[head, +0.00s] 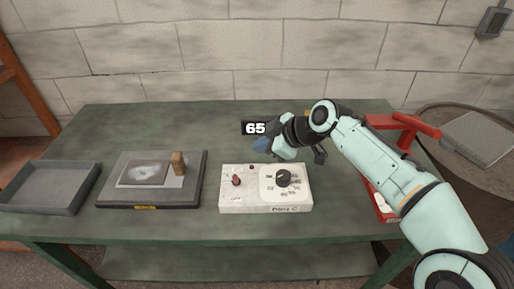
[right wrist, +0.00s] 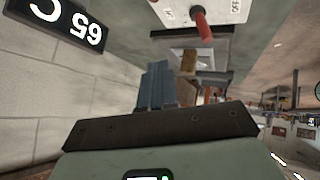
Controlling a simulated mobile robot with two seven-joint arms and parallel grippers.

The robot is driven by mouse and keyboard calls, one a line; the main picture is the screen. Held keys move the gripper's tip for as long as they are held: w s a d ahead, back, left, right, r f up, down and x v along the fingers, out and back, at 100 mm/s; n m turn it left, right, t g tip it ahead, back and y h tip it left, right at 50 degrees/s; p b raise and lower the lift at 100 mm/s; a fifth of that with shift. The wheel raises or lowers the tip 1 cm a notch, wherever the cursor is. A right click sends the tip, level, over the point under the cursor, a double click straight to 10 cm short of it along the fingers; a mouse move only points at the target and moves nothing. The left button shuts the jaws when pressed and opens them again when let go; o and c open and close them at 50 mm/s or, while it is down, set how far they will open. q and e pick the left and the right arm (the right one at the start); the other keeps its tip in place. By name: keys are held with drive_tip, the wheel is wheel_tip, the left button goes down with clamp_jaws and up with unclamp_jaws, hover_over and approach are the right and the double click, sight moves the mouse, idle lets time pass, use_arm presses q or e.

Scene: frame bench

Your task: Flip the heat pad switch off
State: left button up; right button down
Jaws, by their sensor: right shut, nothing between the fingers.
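A white control box (head: 265,205) sits on the green bench, with a red toggle switch (head: 236,180) on its left and a black dial (head: 284,177) on its right. A small dark red spot, perhaps a lamp, is near its top edge. The heat pad (head: 195,193) is a dark plate left of the box, bearing a grey sheet and a wooden block. My right gripper (head: 262,145) is shut and empty, behind and above the box, apart from the switch. The right wrist view shows its blue fingers (right wrist: 155,85) together and the red switch (right wrist: 203,24) beyond them. My left gripper is out of view.
A black display (head: 255,128) reading 65 stands behind the box, close to my right gripper. A grey tray (head: 45,208) is at far left. A red tool (head: 402,124) stands at the right, partly behind my arm. The bench front (head: 180,225) is clear.

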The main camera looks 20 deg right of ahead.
drive_tip(key=s+a+v, duration=0.1)
drive_tip(key=v, duration=0.6)
drive_tip(key=shift+s+d+f, duration=0.1)
